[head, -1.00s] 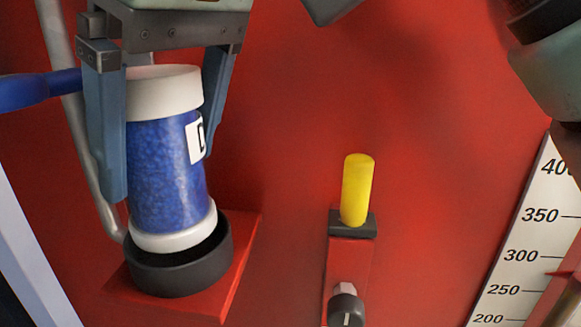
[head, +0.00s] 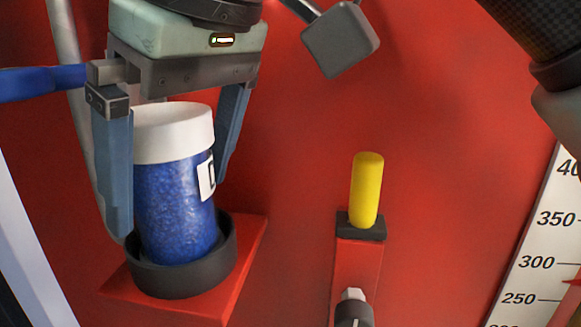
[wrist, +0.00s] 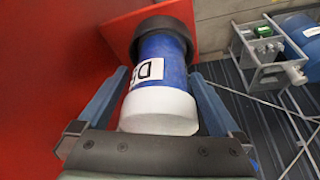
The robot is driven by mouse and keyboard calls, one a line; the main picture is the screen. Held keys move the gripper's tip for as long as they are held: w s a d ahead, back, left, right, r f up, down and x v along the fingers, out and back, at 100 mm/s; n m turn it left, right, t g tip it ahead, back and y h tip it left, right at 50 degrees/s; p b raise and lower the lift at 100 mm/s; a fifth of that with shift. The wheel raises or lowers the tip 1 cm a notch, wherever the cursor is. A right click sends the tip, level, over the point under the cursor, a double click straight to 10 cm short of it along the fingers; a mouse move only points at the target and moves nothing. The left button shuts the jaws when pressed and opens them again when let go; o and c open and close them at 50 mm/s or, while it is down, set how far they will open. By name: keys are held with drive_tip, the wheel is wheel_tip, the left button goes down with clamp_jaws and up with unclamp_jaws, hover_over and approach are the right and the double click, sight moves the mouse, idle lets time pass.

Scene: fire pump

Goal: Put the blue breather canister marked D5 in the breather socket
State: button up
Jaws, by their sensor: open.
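The blue breather canister (head: 175,200) has a white cap and a white label, only partly visible in the head view. In the wrist view the canister (wrist: 162,65) shows a label with a D and part of another character. The canister leans slightly. The socket also shows in the wrist view (wrist: 158,24). My gripper (head: 172,205) is open, its blue fingers on either side of the canister, with gaps visible in the wrist view.
A red bracket (head: 240,255) carries the socket. A yellow peg (head: 366,190) stands on a block right of it, above a dark knob (head: 352,308). A numbered scale (head: 545,240) is at the right. A grey pipe (head: 65,60) runs behind the gripper.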

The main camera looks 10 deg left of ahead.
sight(183, 116)
drive_tip(key=b+v, duration=0.1)
drive_tip(key=v, duration=0.6)
drive_tip(key=shift+s+r, duration=0.1)
drive_tip(key=shift+r, duration=0.1)
